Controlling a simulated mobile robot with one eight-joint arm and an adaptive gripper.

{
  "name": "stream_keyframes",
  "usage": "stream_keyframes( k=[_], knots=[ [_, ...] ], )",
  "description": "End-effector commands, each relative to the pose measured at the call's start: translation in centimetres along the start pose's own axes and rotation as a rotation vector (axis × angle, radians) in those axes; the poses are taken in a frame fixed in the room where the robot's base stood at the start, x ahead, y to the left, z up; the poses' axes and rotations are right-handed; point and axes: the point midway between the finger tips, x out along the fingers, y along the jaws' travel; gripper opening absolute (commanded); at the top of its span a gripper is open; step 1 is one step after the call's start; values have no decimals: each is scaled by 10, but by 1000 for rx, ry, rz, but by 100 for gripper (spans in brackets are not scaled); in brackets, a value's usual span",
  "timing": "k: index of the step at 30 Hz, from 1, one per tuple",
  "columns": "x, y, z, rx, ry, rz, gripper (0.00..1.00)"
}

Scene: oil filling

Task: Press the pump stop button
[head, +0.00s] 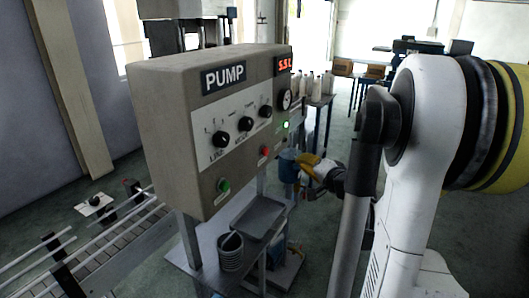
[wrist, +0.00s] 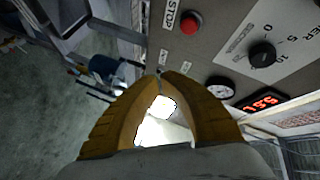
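The pump control box (head: 170,110) is a beige panel marked PUMP. A red button (head: 265,151) sits on its front at the lower right. In the wrist view the red button (wrist: 191,22) is at the top, next to a STOP label (wrist: 169,16). My gripper (head: 303,160) is right of the panel in the head view, apart from the red button. In the wrist view the yellow fingers (wrist: 160,76) have their tips together, with nothing seen held between them. The tips point below and left of the red button, with a gap in the picture.
A green button (head: 224,185), a lit green lamp (head: 286,125), knobs (head: 219,139), a gauge (head: 285,99) and a red display (head: 284,65) are on the panel. A blue container (head: 288,165) is behind my gripper. A grey tray (head: 258,217) and a conveyor (head: 110,245) lie below.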

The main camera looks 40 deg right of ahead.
Motion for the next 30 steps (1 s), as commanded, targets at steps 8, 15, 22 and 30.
stream_keyframes(
  k=[8,15,22,30],
  knots=[
    [20,-12,11,-1,-5,-2,0],
    [47,-26,26,-2,-4,-1,0],
    [65,-35,36,-1,-3,0,0],
    [70,-38,38,0,-1,0,0]
  ],
)
